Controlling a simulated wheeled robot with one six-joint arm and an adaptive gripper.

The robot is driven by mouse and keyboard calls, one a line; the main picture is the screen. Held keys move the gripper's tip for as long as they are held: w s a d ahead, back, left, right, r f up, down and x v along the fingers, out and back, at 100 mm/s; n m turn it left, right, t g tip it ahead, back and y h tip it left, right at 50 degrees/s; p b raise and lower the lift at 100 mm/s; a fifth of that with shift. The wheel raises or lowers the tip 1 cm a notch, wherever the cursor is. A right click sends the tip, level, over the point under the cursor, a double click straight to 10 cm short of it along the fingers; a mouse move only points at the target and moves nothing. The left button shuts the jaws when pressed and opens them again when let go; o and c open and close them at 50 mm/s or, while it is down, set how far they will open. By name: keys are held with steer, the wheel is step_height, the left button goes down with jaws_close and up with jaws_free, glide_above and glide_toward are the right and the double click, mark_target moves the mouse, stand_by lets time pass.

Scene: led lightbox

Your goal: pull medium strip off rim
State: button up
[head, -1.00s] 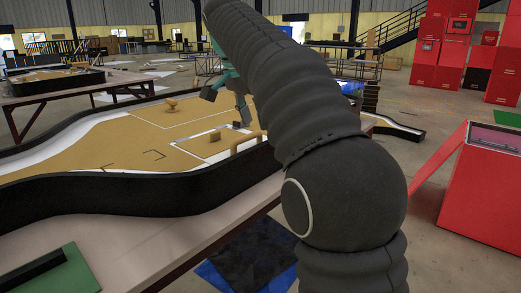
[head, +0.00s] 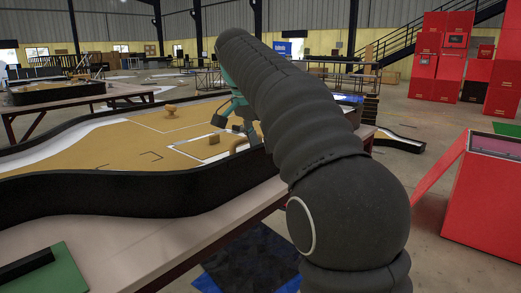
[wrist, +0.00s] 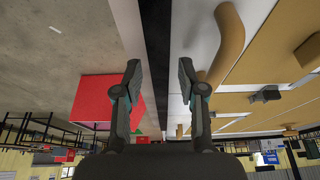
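My gripper (wrist: 160,78) is open and empty in the wrist view, with its two fingers apart on either side of a long black rim (wrist: 157,40). I cannot tell whether the fingers reach down to the rim or hover above it. In the head view the black rim (head: 110,193) curves around a tan board. A white band (wrist: 195,35) runs along the rim's inner side. No separate medium strip can be clearly told from the rim. In the head view my gripper (head: 231,123) is partly hidden behind my dark arm.
A tan curved handle (wrist: 230,45) rises close beside the right finger. A small tan block (head: 214,140) and a tan knob (head: 170,108) stand on the board. A red box (head: 485,200) stands on the floor at right. Open floor lies outside the rim.

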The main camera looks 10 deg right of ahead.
mark_target(261, 145)
jaws_close()
steer(key=shift+r+p, duration=1.1)
steer(key=shift+p, duration=0.1)
steer(key=shift+r+p, duration=1.35)
steer(key=shift+r, duration=1.45)
